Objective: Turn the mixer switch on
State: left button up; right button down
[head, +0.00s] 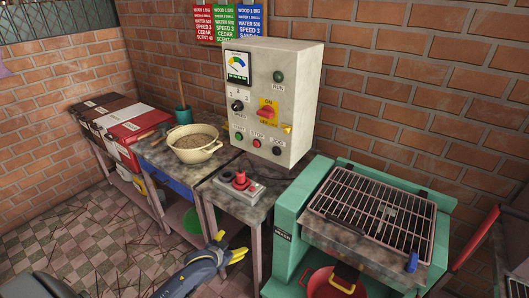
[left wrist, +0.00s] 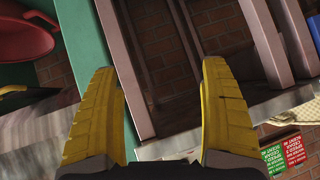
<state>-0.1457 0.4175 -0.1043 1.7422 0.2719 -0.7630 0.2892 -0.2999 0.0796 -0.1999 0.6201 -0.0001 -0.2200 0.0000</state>
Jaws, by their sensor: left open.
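A grey control box (head: 270,102) stands against the brick wall. Its front has a red rotary switch (head: 266,113) on a yellow plate marked ON at the top, a smaller black knob (head: 238,105) and several round buttons. A label on the teal machine (head: 284,215) is too small to read surely. A red knob (head: 240,179) on a small base sits on the table below the box. My left gripper (head: 232,246) has yellow fingers, is open and empty, and is in front of and below the table edge. Its open fingers also show in the left wrist view (left wrist: 160,110). My right gripper is not in view.
A cream bowl (head: 194,149) of brown material stands left of the box, with a teal cup (head: 183,114) behind it. A wire rack (head: 372,208) lies on the teal machine. A red pot (head: 335,284) is below. Boxes (head: 108,113) fill the left table end.

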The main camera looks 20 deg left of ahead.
pick_arm(q)
notch_tip(320, 180, up, 9)
jog(key=w+t, duration=0.1)
jog(key=w, duration=0.1)
jog(key=t+h, duration=0.4)
jog(key=t, duration=0.2)
send_near(263, 113)
jog(key=shift+n, duration=0.3)
jog(key=w, duration=0.3)
jog(key=w+d, duration=0.1)
jog(key=w, duration=0.7)
jog(key=shift+d+f, duration=0.1)
jog(key=shift+d, duration=0.3)
jog(key=c, duration=1.2)
